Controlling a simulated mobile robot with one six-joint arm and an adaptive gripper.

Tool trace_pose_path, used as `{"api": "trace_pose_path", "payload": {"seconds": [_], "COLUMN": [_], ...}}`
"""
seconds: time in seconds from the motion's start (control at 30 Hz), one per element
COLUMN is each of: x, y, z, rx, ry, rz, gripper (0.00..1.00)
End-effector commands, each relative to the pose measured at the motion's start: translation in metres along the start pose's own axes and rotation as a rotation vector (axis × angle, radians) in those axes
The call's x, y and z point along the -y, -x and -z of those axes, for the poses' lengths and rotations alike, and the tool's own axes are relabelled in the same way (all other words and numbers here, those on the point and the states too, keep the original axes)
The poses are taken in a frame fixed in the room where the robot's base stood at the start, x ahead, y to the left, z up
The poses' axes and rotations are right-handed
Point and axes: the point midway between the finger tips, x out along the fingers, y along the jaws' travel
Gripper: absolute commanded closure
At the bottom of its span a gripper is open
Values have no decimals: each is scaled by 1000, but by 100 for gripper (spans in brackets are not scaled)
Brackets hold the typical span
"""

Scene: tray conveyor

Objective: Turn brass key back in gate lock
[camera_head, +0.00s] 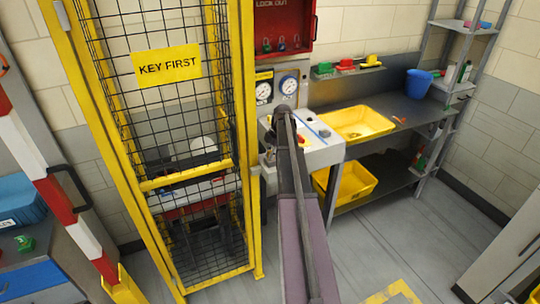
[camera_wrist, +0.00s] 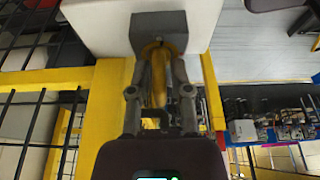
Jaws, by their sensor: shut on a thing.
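The brass key (camera_wrist: 157,88) is in the wrist view, upright in the picture between my two fingers, its far end at a grey lock block (camera_wrist: 158,24). My gripper (camera_wrist: 158,58) is shut on the key. The fingers partly cover it, and I cannot tell its exact turn angle. The lock block is fixed on a pale box beside the yellow gate frame (camera_wrist: 105,110). In the head view the yellow mesh gate (camera_head: 168,187) with its "KEY FIRST" sign (camera_head: 167,66) stands left of my arm. My arm hides the key and gripper there.
A pale control box (camera_head: 322,157) with buttons stands right of my arm. A yellow tray (camera_head: 357,124) and a blue bucket (camera_head: 418,83) are on the dark bench. Two gauges and a red lockout cabinet (camera_head: 313,30) hang behind. The floor (camera_head: 390,225) at right is mostly clear.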

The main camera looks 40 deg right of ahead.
Motion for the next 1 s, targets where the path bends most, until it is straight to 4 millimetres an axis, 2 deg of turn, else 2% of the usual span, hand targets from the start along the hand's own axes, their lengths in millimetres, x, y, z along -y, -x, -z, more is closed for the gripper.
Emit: {"api": "trace_pose_path", "payload": {"seconds": [0.17,0.5,0.8,0.83,0.93,1.0], "x": [-1,0,1,1,1,1], "y": [0,0,0,0,0,0], "z": [0,0,0,0,0,0], "rx": [0,0,-1,-1,-1,-1], "ry": [34,230,251,251,250,250], "rz": [11,70,76,76,76,76], "gripper": [100,100,100,68,38,37]}}
